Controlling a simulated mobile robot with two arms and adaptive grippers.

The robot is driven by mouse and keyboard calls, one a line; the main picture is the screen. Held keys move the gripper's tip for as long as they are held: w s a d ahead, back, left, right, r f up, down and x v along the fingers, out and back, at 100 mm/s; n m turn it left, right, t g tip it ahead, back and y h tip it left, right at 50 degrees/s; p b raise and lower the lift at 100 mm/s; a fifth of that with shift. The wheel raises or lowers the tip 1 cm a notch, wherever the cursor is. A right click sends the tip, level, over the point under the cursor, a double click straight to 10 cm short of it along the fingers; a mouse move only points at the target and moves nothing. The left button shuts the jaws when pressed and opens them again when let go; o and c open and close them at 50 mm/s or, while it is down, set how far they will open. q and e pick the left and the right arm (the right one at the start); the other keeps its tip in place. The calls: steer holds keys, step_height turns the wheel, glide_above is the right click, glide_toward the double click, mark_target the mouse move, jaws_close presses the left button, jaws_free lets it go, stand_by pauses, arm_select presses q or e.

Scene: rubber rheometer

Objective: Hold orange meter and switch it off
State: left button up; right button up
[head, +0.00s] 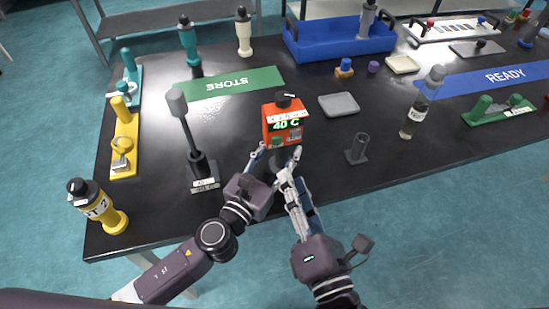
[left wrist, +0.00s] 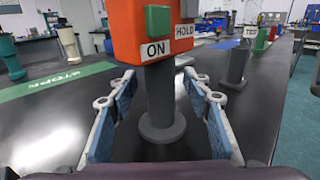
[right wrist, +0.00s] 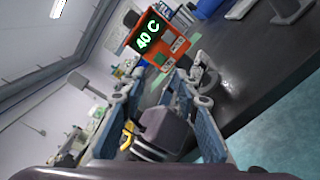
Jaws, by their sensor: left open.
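The orange meter (head: 283,124) stands upright on a dark post near the table's front edge, its lit display reading 40 C. The left wrist view shows its orange body (left wrist: 140,30), green ON button (left wrist: 158,20) and a grey button labelled HOLD. My left gripper (head: 271,160) is open, its fingers to either side of the dark post (left wrist: 161,95), with visible gaps. My right gripper (head: 291,176) is open and lower, close to the left one. In the right wrist view the meter (right wrist: 157,40) is beyond the fingers, and my left gripper shows between them.
A dark mallet-like tool on a stand (head: 193,145) is left of the meter. A short dark holder (head: 357,149) and a bottle (head: 421,105) stand to the right. A grey plate (head: 339,105), green STORE mat (head: 228,82) and blue tray (head: 340,45) lie behind.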

arm_select(q)
steer(key=shift+w+d, duration=0.1)
steer(key=shift+w, duration=0.05)
steer(key=shift+c, duration=0.3)
jaws_close()
arm_select(e)
jaws_close()
stand_by(1.2)
